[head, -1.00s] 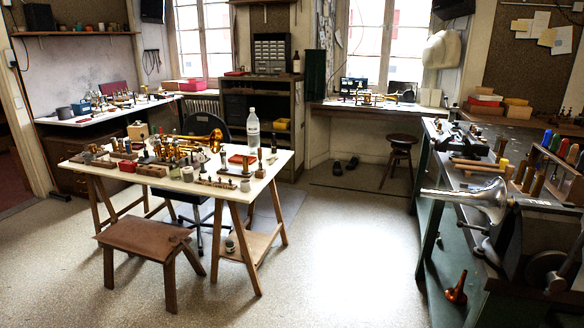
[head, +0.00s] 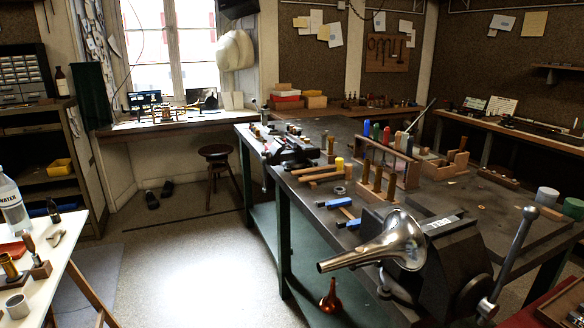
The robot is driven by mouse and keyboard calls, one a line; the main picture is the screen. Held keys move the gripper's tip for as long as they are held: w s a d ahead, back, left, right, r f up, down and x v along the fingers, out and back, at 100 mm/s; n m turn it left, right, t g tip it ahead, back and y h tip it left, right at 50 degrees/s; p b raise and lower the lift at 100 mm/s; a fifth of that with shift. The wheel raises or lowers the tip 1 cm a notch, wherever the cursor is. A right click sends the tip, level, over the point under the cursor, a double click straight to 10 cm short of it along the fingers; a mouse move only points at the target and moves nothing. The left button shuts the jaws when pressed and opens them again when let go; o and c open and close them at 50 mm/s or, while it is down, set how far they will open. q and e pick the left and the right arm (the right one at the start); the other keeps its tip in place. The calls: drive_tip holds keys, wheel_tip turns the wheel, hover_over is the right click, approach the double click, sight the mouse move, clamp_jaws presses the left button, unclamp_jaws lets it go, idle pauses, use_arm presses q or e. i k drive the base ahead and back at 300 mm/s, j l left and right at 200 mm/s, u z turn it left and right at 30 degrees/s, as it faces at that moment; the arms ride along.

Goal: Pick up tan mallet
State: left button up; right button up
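Two light tan wooden pieces lie on the dark workbench (head: 312,215) near its left edge: a farther tan piece (head: 308,168) and a nearer tan piece (head: 325,177). They look like handles or mallets. At this size I cannot tell which, if either, is the tan mallet. A yellow-topped upright item (head: 339,164) stands at their right end. Neither of my grippers is in view.
A silver horn bell (head: 402,240) juts from a vise (head: 450,262) at the bench's near end. A wooden tool rack (head: 390,168) stands behind. An orange horn-shaped piece (head: 331,297) is low beside the bench. The floor (head: 185,255) left of it is clear.

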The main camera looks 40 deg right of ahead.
sight(347, 173)
drive_tip(key=i+j+z, duration=0.1)
drive_tip(key=i+z, duration=0.15)
drive_tip(key=i, duration=0.35)
drive_tip(key=i+j+z, duration=0.25)
drive_tip(key=i, duration=0.35)
drive_tip(key=i+z, duration=0.25)
drive_tip(key=z, duration=0.2)
drive_tip(key=i+z, duration=0.25)
drive_tip(key=z, duration=0.2)
drive_tip(key=i+j+z, duration=0.2)
drive_tip(key=z, duration=0.25)
drive_tip(key=i+j+z, duration=0.25)
drive_tip(key=z, duration=0.15)
drive_tip(key=i+j+z, duration=0.15)
drive_tip(key=j+z, duration=0.15)
drive_tip(key=z, duration=0.15)
